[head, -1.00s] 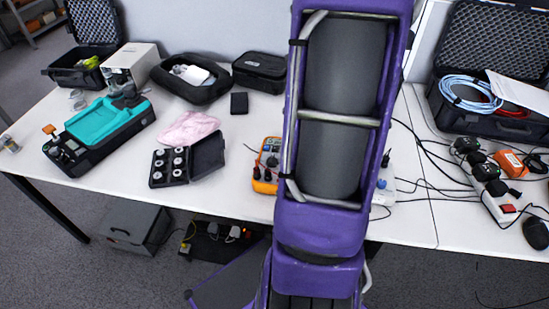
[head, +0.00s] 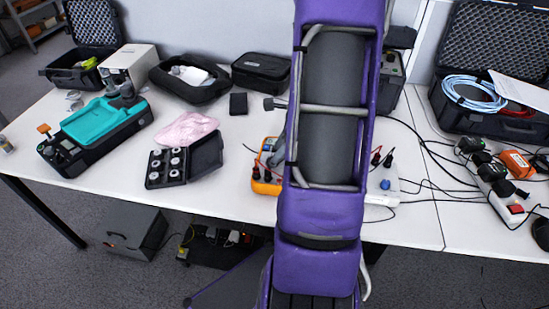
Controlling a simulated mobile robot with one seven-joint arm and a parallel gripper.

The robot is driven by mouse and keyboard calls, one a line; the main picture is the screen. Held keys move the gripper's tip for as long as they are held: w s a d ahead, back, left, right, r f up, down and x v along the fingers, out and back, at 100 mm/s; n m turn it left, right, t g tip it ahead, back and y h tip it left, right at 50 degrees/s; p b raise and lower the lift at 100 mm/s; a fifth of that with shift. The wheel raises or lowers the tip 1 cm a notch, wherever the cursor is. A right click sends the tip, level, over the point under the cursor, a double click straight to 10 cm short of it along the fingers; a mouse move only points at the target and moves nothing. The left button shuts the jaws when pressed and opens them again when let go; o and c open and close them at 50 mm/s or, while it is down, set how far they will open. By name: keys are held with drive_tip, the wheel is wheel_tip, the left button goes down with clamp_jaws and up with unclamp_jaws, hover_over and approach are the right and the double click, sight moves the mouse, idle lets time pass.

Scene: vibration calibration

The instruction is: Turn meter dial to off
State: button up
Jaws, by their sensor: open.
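The orange multimeter (head: 262,187) lies on the white table just left of my purple arm, with dark plugs standing in its lower part. Its right side is behind my arm. A grey part of my gripper (head: 274,158) shows at the arm's left edge, over the upper part of the meter. The gripper is open; most of it is hidden behind the arm. The meter's dial is covered, so its setting and any contact with the gripper cannot be seen.
A white box with red and black plugs (head: 383,180) stands right of my arm. An open black case of round weights (head: 183,163), a pink cloth (head: 190,128) and a teal-topped device (head: 104,118) lie to the left. Cables and a power strip (head: 497,188) lie to the right.

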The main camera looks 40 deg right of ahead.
drive_tip(key=shift+x, duration=1.3)
clamp_jaws()
